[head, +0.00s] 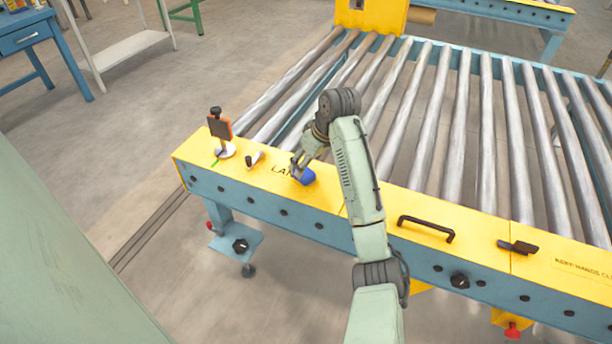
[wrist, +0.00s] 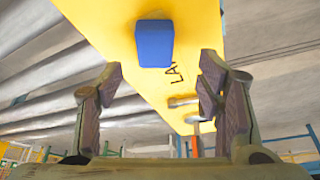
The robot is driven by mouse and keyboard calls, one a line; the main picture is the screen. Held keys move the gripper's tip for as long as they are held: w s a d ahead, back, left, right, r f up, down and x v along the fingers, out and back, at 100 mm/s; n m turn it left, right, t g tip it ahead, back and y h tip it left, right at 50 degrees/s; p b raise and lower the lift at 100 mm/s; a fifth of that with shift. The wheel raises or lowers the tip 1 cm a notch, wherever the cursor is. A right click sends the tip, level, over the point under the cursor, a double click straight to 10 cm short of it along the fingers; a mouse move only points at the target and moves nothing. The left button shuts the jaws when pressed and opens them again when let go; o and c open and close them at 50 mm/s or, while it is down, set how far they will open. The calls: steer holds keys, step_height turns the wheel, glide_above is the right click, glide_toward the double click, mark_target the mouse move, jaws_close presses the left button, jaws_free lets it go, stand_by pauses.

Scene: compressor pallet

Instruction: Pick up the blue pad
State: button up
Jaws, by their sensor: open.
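The blue pad (head: 307,177) lies on the yellow top of the conveyor's side rail (head: 380,200), beside black lettering. My gripper (head: 297,168) is right at the pad in the head view and partly covers it. In the wrist view the blue pad (wrist: 154,43) shows as a blue block on the yellow surface, ahead of the open fingers and roughly between them. My gripper (wrist: 160,95) is open and empty there, its two dark fingers apart. The pad does not appear to be between the fingertips.
A small white and dark item (head: 254,160) and an upright orange-framed black piece on a white base (head: 221,130) stand left of the pad. A black handle (head: 426,229) is on the rail to the right. Metal rollers (head: 440,110) lie behind the rail.

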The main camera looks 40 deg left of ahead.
mark_target(304, 175)
steer(key=shift+w+d+p+x, duration=0.15)
steer(key=shift+x, duration=1.35)
steer(key=shift+w+d+p+x, duration=0.1)
steer(key=shift+w+p+x, duration=0.05)
steer(key=shift+x, duration=1.35)
steer(key=shift+c, duration=0.5)
steer(key=c, duration=1)
